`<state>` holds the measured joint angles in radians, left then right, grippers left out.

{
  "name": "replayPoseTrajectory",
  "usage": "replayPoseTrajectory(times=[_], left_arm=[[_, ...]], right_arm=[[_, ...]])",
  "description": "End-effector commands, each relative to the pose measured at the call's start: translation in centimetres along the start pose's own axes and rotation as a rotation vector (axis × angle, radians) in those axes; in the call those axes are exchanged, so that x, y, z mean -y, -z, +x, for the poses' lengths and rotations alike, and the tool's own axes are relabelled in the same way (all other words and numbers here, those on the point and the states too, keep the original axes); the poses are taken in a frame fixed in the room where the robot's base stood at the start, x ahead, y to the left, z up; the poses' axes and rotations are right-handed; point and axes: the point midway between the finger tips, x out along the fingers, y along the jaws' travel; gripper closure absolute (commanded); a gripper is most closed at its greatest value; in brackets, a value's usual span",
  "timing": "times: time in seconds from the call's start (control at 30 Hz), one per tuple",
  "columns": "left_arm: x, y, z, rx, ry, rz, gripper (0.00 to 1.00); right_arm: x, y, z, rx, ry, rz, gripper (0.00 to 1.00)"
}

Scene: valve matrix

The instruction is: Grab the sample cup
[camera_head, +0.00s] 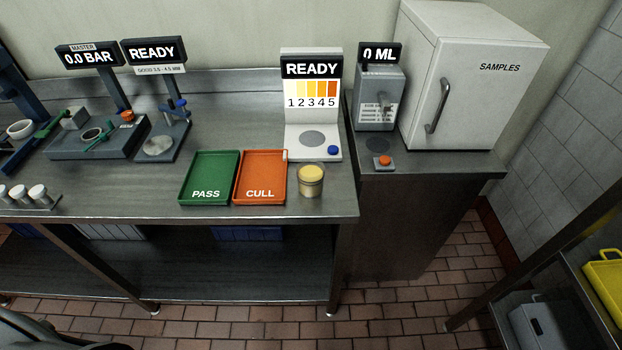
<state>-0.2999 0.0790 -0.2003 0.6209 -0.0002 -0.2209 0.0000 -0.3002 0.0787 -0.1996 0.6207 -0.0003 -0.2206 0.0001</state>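Several small white-topped containers (38,193) stand in a holder at the bench's left front edge. No label shows which of these is the sample cup. Neither of my grippers is in view, and nothing is seen touching the cup.
A green PASS tray (210,172) lies beside the orange one. Behind the cup stands a READY color-scale station (314,120). A 0 ML dispenser (379,100) and a closed white SAMPLES fridge (475,85) stand at right. The bench front between holder and trays is clear.

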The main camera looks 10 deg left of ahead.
Motion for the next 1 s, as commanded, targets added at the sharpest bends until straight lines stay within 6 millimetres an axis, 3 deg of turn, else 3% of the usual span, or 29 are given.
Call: replayPoseTrajectory(times=[0.33,0.7,0.93,1.0], left_arm=[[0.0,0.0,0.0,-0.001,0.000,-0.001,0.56],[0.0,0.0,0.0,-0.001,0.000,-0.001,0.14],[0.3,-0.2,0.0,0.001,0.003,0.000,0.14],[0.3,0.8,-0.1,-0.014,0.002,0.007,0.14]], right_arm=[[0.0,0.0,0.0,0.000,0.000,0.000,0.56],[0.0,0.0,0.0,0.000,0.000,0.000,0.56],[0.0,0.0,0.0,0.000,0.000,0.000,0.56],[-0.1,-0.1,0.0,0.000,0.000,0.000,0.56]])
